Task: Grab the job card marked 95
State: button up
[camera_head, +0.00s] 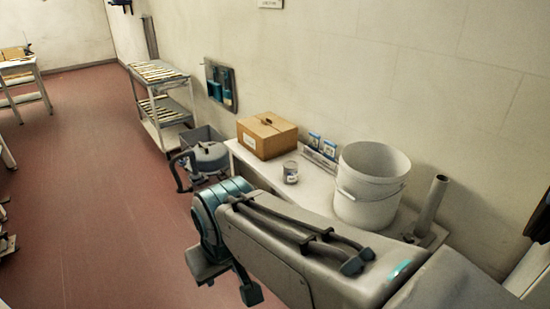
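Two small blue-and-white cards stand upright side by side at the wall edge of the white table: a left card (314,140) and a right card (329,149). Their markings are too small to read, so I cannot tell which one, if either, bears 95. My gripper (229,282) hangs at the near left of the table, at the end of my teal-jointed arm. Its two dark fingers look spread apart, with nothing between them. It is well apart from the cards.
The white table (313,190) holds a cardboard box (267,135), a small can (290,172) and a large white bucket (371,184). A grey upright tube (431,205) stands right of the bucket. A shelved cart (160,72) stands farther back. The red floor at left is mostly clear.

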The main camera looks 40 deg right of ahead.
aim_at(329, 149)
jog(key=z, duration=0.1)
jog(key=i, duration=1.95)
jog(key=z, duration=1.6)
jog(key=i, duration=0.8)
jog(key=z, duration=1)
jog(key=i, duration=0.2)
jog(key=z, duration=0.3)
